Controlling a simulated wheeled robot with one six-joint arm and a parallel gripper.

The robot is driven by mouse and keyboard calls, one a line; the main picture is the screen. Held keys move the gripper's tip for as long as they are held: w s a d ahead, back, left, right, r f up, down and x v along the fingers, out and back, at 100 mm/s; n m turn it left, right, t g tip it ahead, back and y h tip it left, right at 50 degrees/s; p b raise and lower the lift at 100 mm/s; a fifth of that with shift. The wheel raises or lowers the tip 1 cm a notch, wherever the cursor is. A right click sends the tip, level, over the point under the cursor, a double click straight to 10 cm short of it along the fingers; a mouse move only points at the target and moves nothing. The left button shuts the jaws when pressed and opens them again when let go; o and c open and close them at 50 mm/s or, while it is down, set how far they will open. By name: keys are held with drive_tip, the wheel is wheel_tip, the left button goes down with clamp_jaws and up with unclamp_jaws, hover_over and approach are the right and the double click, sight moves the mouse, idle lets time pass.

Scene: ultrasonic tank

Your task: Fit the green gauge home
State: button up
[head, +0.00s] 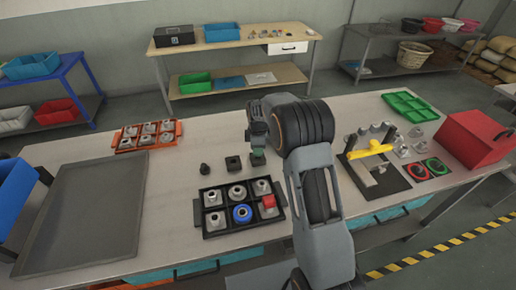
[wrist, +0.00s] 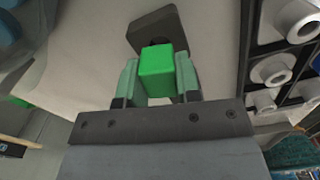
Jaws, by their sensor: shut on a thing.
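The green gauge (wrist: 156,70) shows in the wrist view as a bright green block between the two pale green fingers of my gripper (wrist: 157,80). My gripper is shut on it. In the head view my gripper (head: 257,157) hangs low over the table, just right of a small dark square block (head: 233,163) with a dark opening in its top. In the wrist view a dark block (wrist: 152,24) lies beyond the gauge, with a dark opening partly covered by it. I cannot tell whether gauge and block touch. The gauge is not clearly visible in the head view.
A black tray (head: 212,234) of grey fittings, one blue-ringed and one red-topped, stands just in front. A dark round piece (head: 204,169) sits left of the block. A yellow-handled fixture (head: 370,150) stands right of my arm. The table between block and orange tray (head: 127,150) is mostly clear.

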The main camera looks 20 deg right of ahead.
drive_tip(key=shift+f+b, duration=1)
drive_tip(key=shift+f, duration=0.15)
idle(4.4)
drive_tip(key=o, duration=1)
wheel_tip(320, 180, up, 14)
drive_tip(key=b, duration=0.1)
drive_tip(key=shift+f, duration=0.1)
